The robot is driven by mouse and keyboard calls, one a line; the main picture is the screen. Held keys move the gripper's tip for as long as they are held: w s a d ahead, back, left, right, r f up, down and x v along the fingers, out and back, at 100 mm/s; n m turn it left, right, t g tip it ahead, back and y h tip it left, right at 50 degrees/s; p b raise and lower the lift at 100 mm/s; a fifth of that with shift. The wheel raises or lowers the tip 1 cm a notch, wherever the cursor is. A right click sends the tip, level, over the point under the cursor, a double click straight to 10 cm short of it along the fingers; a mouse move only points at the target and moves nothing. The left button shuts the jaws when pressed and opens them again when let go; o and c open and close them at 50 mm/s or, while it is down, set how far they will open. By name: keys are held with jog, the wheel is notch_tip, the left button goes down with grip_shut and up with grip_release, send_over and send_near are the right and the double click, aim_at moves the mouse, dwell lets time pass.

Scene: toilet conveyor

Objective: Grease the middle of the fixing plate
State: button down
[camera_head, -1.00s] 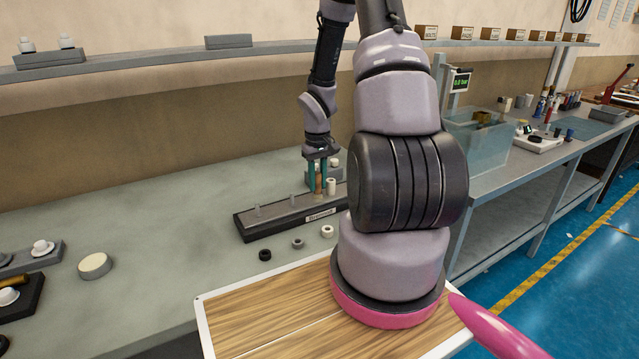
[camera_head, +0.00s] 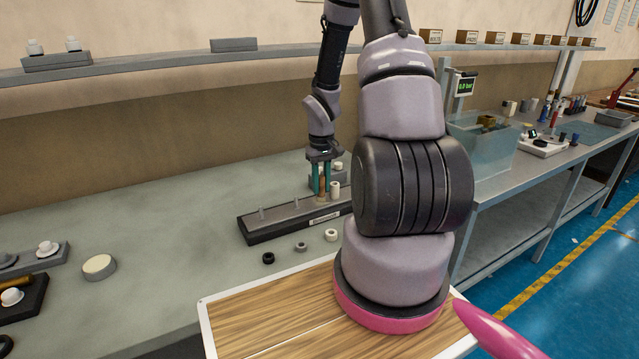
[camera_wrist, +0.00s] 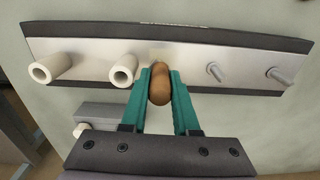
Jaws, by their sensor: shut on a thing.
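The fixing plate (camera_head: 285,223) is a pale metal strip on a dark base on the bench, with a label on its front. In the wrist view the plate (camera_wrist: 195,71) carries two white sleeves (camera_wrist: 123,70) on the left and two thin bare pins (camera_wrist: 278,75) on the right. My gripper (camera_head: 323,193) is over the middle of the plate, pointing down. Its teal fingers (camera_wrist: 160,85) are shut on a brown rounded handle (camera_wrist: 160,88), probably the greasing tool. The tool's far end is at the plate's middle; its tip is hidden, so I cannot tell if it touches.
A black ring (camera_head: 268,258), a grey ring (camera_head: 301,247) and a white ring (camera_head: 331,235) lie in front of the plate. A grey block (camera_wrist: 100,112) stands behind it. A round cream-topped disc (camera_head: 99,266) lies left; bench between is clear.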

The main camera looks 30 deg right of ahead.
jog(key=shift+s, duration=0.9)
jog(key=shift+w, duration=1.85)
jog(key=shift+s+f, duration=0.15)
jog(key=shift+s, duration=1.8)
jog(key=shift+w+r, duration=0.2)
jog(key=shift+w, duration=1.8)
notch_tip(320, 180, up, 8)
jog(key=shift+a, duration=0.1)
